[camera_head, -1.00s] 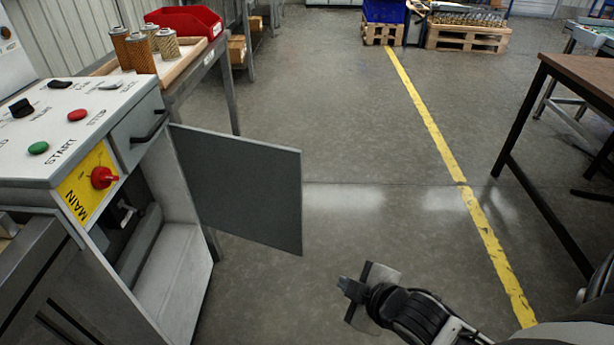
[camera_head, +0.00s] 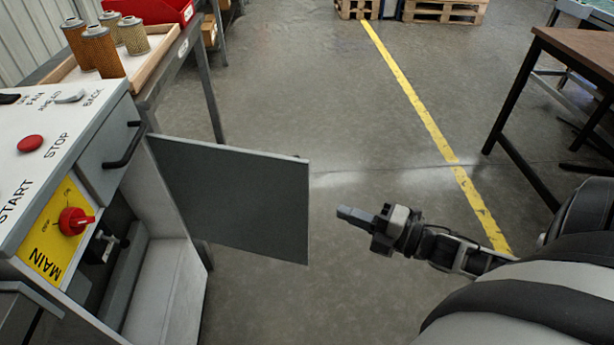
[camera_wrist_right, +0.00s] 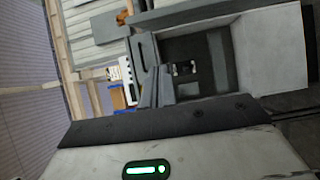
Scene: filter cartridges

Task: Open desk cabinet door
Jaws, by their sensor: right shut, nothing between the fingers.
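The desk cabinet door (camera_head: 235,203) is a flat grey panel in the head view, swung well open to the right of the cabinet (camera_head: 172,285). In the right wrist view the gripper fingers (camera_wrist_right: 158,88) point toward the open cabinet interior (camera_wrist_right: 197,60). My left gripper is not in view.
The control panel has a red main switch (camera_head: 75,221) and a drawer handle (camera_head: 125,146). Filter cartridges (camera_head: 101,50) stand in a wooden tray (camera_head: 150,60) behind. A brown-topped table (camera_head: 575,58) stands at right. The floor between is clear.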

